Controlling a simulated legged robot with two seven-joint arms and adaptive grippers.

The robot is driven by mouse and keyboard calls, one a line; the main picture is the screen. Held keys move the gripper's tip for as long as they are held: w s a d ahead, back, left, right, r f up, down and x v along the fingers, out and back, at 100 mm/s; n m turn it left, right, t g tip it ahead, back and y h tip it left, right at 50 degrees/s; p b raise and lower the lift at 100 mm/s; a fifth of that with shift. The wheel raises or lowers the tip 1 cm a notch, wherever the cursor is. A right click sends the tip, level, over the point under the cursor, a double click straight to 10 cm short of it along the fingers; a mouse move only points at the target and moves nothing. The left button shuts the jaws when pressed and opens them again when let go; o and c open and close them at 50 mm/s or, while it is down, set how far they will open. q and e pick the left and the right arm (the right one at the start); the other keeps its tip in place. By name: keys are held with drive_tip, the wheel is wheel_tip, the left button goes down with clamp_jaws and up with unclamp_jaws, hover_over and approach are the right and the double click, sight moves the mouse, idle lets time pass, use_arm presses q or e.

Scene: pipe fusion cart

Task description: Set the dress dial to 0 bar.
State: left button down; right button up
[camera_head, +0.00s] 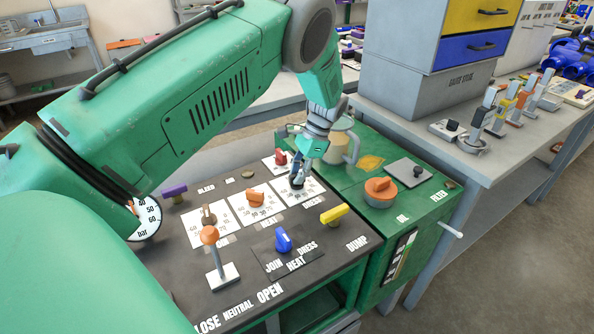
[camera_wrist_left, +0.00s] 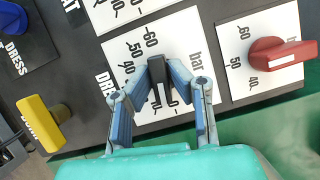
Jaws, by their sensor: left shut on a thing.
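The dress dial is a black knob (camera_wrist_left: 157,70) on a white card (camera_wrist_left: 182,28) with a bar scale, and the word DRESS is partly visible beside it. In the head view the card (camera_head: 312,187) lies at the right rear of the dark panel, with DRESS printed in front. My left gripper (camera_head: 297,181) reaches down onto this knob. In the left wrist view the two blue-grey fingers of my left gripper (camera_wrist_left: 160,82) are shut on the knob from both sides. The fingers cover part of the scale, so the exact reading cannot be told. My right gripper is not in view.
Close by are a red knob (camera_head: 281,158), an orange knob (camera_head: 255,195), a yellow knob (camera_head: 334,214), a blue knob (camera_head: 283,240) and an orange-topped lever (camera_head: 209,236). A brown knob (camera_head: 208,215) sits left. A grey bench (camera_head: 400,113) with drawers stands behind right.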

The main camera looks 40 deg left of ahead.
use_arm(q)
drive_tip(key=shift+s+a+f+n, duration=0.2)
drive_tip(key=shift+s+n, duration=0.1)
drive_tip(key=shift+n, duration=0.4)
drive_tip(key=shift+h, duration=0.3)
drive_tip(key=c, duration=1.5)
unclamp_jaws()
drive_tip(key=shift+c, duration=0.2)
drive_tip(key=shift+a, duration=0.15)
drive_tip(key=shift+w+r, duration=0.1)
